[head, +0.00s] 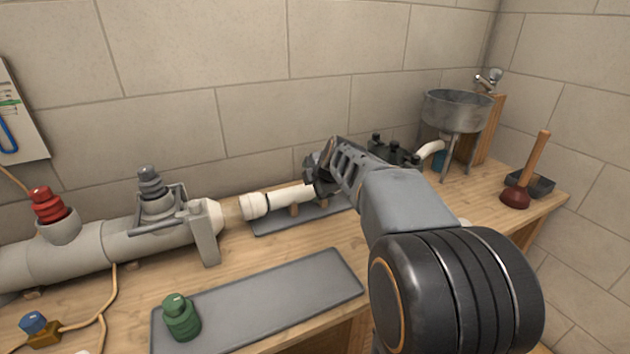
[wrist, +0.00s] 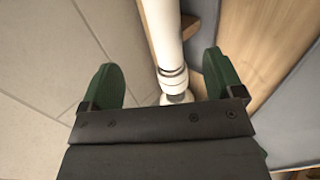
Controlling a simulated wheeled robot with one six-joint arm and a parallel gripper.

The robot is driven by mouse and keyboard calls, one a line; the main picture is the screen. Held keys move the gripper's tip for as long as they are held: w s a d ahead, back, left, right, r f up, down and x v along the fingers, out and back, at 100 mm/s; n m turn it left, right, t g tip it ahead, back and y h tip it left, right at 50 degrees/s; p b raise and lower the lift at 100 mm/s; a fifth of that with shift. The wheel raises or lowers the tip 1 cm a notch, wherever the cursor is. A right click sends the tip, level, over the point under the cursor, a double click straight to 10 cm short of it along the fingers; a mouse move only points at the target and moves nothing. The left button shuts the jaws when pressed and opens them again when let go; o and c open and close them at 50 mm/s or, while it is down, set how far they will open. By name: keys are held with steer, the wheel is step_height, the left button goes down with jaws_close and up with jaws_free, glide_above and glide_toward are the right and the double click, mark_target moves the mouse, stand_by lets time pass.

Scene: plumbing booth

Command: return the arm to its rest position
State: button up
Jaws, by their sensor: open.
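My gripper (wrist: 165,85) is open in the wrist view, with its two green fingers spread apart and a white pipe (wrist: 162,30) showing between and beyond them. I cannot tell whether the fingers touch the pipe. In the head view my arm reaches in from the lower right, and the gripper end (head: 325,168) is over the workbench near the white pipe (head: 270,201). The fingertips are partly hidden there by my own wrist.
A grey pipe assembly (head: 110,242) with red and grey knobs lies at the left. A green fitting (head: 181,318) stands on a grey mat (head: 275,300) in front. A metal sink (head: 455,110) and a plunger (head: 528,175) are at the right. A tiled wall (head: 250,60) closes the back.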

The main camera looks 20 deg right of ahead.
stand_by(0.3)
steer(key=s+a+f+m+g+p, duration=0.2)
steer(key=s+m, duration=0.2)
steer(key=m, duration=0.3)
steer(key=s+a+f+m+g+p, duration=0.1)
steer(key=s+a+m+g+p, duration=0.15)
steer(key=s+m, duration=0.35)
steer(key=s+a+r+m+g+p, duration=0.1)
steer(key=s+a+r+m+p, duration=0.3)
steer(key=s+a+r+p, duration=0.3)
steer(key=s+r+p, duration=0.5)
steer(key=p, duration=0.4)
steer(key=shift+s+r+m, duration=0.25)
steer(key=shift+r+m, duration=0.1)
steer(key=shift+m, duration=0.05)
